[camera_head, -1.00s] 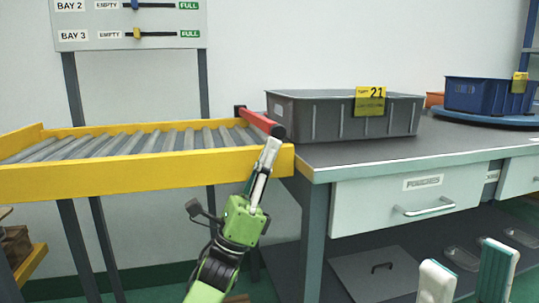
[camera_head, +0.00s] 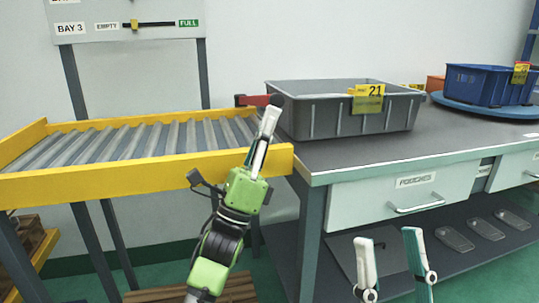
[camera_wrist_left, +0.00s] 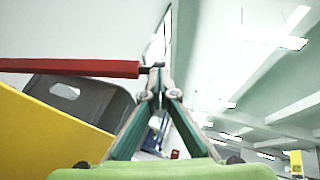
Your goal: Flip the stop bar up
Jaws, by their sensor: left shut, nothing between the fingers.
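The red stop bar (camera_head: 257,100) is at the right end of the roller conveyor (camera_head: 130,167). It looks partly raised, with its black free end toward me. My left gripper (camera_head: 271,110) is shut and empty, its fingertips at the bar's free end, seemingly just below it. In the left wrist view the red bar (camera_wrist_left: 75,68) comes in from the left, and its dark end meets the fingertips (camera_wrist_left: 157,76). Contact looks likely, but a small gap cannot be ruled out. My right gripper (camera_head: 389,236) is open and empty, low in front of the workbench.
A grey bin (camera_head: 308,118) with a yellow "21" tag stands on the workbench (camera_head: 440,138), close right of the bar. A blue bin (camera_head: 480,86) sits farther right. A drawer (camera_head: 400,200) is under the bench top. A bay panel (camera_head: 100,28) stands behind the conveyor.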

